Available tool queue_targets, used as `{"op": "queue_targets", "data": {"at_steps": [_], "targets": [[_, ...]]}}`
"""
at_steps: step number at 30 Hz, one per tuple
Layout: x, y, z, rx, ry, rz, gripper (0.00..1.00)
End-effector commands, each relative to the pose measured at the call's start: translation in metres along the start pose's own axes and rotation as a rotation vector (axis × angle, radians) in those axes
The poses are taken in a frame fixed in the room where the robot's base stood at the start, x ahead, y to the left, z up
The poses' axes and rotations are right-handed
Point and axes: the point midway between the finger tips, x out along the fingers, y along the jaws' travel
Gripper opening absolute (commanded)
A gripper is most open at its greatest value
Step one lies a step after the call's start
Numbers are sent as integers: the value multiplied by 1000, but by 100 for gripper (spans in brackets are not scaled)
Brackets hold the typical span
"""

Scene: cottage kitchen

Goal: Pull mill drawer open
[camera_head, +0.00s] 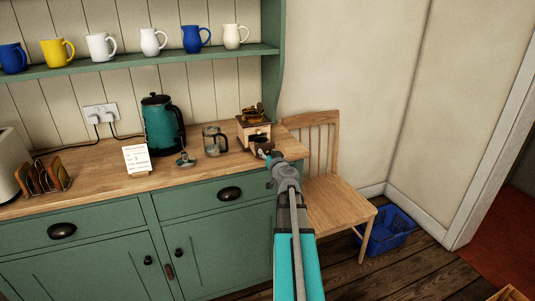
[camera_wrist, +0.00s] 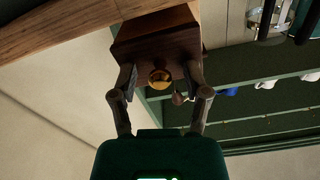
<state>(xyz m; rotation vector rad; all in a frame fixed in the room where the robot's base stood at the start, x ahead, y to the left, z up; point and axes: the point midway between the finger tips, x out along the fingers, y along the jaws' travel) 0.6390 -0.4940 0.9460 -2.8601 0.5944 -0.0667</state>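The mill (camera_head: 254,131) is a small wooden box with a brass top, standing at the right end of the wooden counter against the wall. In the wrist view the mill (camera_wrist: 150,45) appears as a dark wooden box with a round brass knob (camera_wrist: 160,77) on the face toward me. My gripper (camera_wrist: 160,72) is open, with one finger on each side of the knob and visible gaps between. In the head view my gripper (camera_head: 262,149) is right in front of the mill and covers its lower front. The drawer's outline cannot be made out.
A glass press (camera_head: 215,141), a small metal item (camera_head: 184,158), a card (camera_head: 137,159) and a teal kettle (camera_head: 162,124) stand left of the mill. A wooden chair (camera_head: 335,200) and a blue basket (camera_head: 388,231) are to the right. Mugs line the shelf (camera_head: 150,62) above.

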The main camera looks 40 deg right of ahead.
Motion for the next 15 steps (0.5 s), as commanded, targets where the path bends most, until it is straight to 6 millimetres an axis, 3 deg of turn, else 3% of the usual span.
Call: {"op": "queue_targets", "data": {"at_steps": [9,15], "targets": [[-2,0,0,0,0,0,62],[-14,-1,0,0,0,0,62]]}}
